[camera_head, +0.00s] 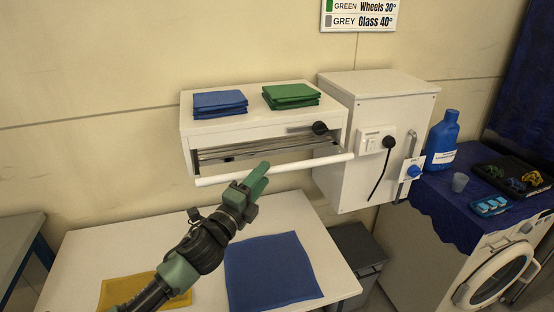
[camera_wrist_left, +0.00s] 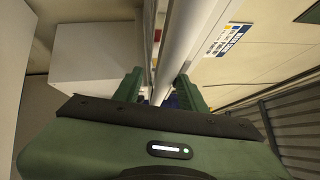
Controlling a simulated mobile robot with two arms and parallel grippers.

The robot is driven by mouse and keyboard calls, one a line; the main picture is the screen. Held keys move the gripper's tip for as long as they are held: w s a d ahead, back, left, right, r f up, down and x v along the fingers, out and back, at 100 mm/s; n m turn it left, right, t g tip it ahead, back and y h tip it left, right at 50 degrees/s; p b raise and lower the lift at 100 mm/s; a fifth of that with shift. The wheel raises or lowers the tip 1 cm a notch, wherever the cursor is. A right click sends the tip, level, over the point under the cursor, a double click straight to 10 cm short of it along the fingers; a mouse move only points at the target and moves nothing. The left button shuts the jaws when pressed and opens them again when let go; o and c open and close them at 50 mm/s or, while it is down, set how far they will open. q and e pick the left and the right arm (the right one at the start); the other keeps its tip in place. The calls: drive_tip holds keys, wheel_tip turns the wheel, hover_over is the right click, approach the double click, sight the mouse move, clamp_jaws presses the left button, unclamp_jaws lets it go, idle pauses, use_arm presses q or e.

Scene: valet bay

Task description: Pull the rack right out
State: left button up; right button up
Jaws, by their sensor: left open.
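The rack (camera_head: 240,152) shows as metal rails inside a white wall-mounted cabinet (camera_head: 186,140). Its long white front bar (camera_head: 310,163) runs across below the opening. My left gripper (camera_head: 257,179) is at the middle of this bar and hides part of it. In the left wrist view, the white bar (camera_wrist_left: 184,40) runs between the two green fingers, which are apart on either side of it. I cannot tell whether the fingers touch the bar. My right gripper is in neither view.
Folded blue (camera_head: 220,102) and green cloths (camera_head: 291,95) lie on the cabinet top. Below is a white table (camera_head: 215,285) with a blue cloth (camera_head: 270,272) and a yellow cloth (camera_head: 128,290). A white box with a black cable (camera_head: 345,180) stands close on the right.

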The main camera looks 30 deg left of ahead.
use_arm(q)
drive_tip(key=w+p, duration=0.1)
drive_tip(key=w, duration=0.1)
drive_tip(key=w+r, duration=0.1)
drive_tip(key=w, duration=0.2)
drive_tip(key=shift+w+a+r+p, duration=0.1)
drive_tip(key=shift+a+r+p, duration=0.05)
drive_tip(key=shift+p, duration=0.2)
clamp_jaws()
drive_tip(key=shift+r, duration=0.1)
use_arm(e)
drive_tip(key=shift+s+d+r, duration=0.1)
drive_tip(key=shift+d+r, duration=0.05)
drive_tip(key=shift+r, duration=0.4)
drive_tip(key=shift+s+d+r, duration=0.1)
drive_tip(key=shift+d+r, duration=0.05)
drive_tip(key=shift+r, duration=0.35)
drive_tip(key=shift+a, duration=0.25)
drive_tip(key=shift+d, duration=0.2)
